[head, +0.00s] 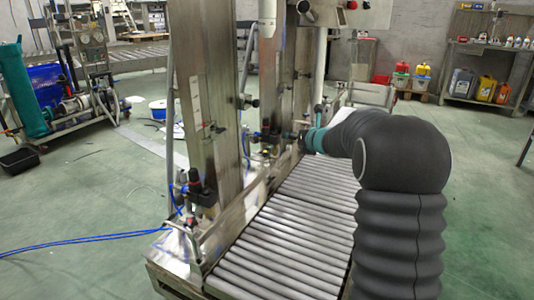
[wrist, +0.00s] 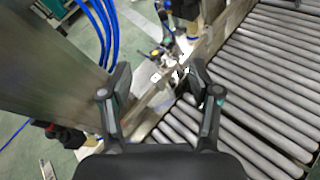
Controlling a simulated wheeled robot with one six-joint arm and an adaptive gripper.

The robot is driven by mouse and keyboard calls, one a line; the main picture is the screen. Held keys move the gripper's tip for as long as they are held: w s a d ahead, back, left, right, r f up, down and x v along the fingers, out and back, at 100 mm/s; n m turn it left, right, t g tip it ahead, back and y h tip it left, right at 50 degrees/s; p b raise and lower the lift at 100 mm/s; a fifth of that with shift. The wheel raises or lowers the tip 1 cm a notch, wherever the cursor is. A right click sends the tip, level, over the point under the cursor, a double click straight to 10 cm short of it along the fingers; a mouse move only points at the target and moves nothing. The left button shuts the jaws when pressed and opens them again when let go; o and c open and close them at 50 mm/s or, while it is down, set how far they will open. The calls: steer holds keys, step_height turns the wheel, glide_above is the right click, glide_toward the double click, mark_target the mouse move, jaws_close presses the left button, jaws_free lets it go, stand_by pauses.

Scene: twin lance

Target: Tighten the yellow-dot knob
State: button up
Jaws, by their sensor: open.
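In the wrist view my gripper (wrist: 160,80) is open and empty, its two dark fingers wide apart. Beyond the fingertips is a small cluster of metal and dark fittings (wrist: 172,68) on the machine frame. A small yellow spot (wrist: 154,54) shows on a dark part there, apart from the fingers. It may be the yellow-dot knob, but it is too small to be sure.
A roller conveyor (head: 285,245) runs along the right of the steel column (head: 205,100). A red-and-black fitting (wrist: 65,135) is close to the left finger. Blue hoses (wrist: 105,25) hang at the upper left of the wrist view. Open green floor (head: 480,180) lies to the right.

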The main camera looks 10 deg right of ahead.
step_height(320, 180, down, 7)
steer(key=w+a+n+g+y, duration=0.1)
steer(key=w+n+g+y, duration=0.15)
steer(key=n, duration=0.35)
steer(key=p, duration=0.2)
glide_toward(266, 152)
steer(key=shift+t, duration=0.35)
steer(key=x, duration=0.8)
steer(key=shift+s+a+f, duration=0.1)
steer(key=shift+f, duration=0.2)
steer(key=c, duration=1.2)
